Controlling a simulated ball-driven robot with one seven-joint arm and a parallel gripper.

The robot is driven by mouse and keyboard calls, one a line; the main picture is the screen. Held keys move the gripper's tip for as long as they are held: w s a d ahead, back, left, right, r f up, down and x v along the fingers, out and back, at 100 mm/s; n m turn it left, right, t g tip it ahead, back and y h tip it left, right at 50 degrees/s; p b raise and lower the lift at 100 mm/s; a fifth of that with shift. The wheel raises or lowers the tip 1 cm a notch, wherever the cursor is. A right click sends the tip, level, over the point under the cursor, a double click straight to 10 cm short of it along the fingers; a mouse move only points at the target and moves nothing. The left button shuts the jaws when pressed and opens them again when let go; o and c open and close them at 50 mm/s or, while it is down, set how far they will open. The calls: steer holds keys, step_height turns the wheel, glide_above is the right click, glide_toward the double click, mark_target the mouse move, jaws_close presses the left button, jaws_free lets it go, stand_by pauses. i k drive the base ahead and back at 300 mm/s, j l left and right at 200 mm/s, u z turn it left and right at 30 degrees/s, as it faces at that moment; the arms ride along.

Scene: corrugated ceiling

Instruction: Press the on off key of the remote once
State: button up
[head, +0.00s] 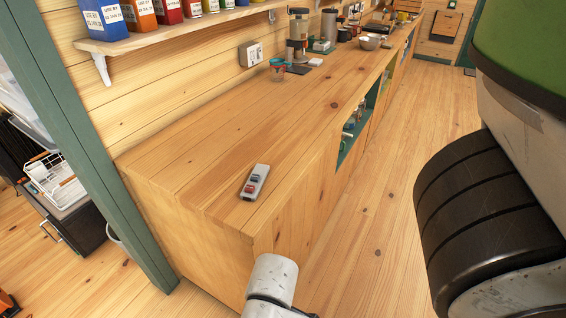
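The remote (254,183) lies flat on the wooden counter (205,155), close to its near front corner. The key markings are too small to read. My gripper does not show in the head view. A white rounded part of my arm rises at the bottom edge, below the counter's near end and apart from the remote.
A glass with a teal rim (277,70) stands farther back by the wall. Appliances and a bowl (369,43) crowd the counter's far end. A shelf (180,29) with coloured boxes hangs above. The counter around the remote is clear. Open floor (385,200) lies right.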

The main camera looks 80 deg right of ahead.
mark_target(249, 189)
steer(key=z, duration=1.1)
